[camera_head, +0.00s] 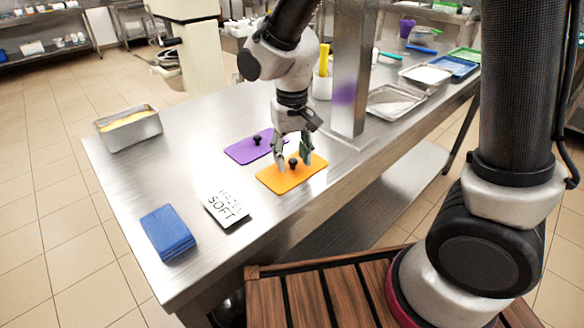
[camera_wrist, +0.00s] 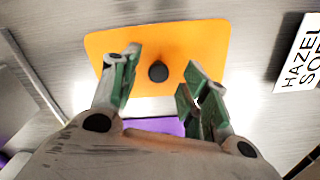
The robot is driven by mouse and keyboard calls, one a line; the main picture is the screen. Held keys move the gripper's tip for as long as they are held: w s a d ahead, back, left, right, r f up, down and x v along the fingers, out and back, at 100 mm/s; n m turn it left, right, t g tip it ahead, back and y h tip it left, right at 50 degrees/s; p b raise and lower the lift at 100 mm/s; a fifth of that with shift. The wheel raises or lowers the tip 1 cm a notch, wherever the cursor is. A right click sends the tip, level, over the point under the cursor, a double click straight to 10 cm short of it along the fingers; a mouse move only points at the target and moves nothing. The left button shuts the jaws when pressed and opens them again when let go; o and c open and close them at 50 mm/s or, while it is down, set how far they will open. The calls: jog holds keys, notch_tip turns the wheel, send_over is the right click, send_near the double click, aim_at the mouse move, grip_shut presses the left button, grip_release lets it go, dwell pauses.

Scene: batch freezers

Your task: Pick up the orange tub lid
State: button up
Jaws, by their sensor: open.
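The orange tub lid (camera_head: 276,181) lies flat on the steel table, a rounded rectangle with a small black knob in its middle. In the wrist view the orange lid (camera_wrist: 190,42) fills the upper middle, and its black knob (camera_wrist: 158,72) shows between the fingers. My gripper (camera_head: 293,163) is open, pointing down over the lid, with its fingertips on either side of the knob. In the wrist view my gripper (camera_wrist: 158,75) has green-padded fingers standing apart from the knob. I cannot tell whether the fingertips touch the lid.
A purple lid (camera_head: 245,150) with a black knob lies just behind the orange one. A white lettered card (camera_head: 226,207), a blue folded cloth (camera_head: 168,232) and a metal pan (camera_head: 130,127) with yellow contents are on the table's left part. A steel post (camera_head: 350,80) stands close right of my gripper.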

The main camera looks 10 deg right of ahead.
jog(key=shift+f, duration=0.8)
jog(key=shift+d, duration=0.1)
grip_shut()
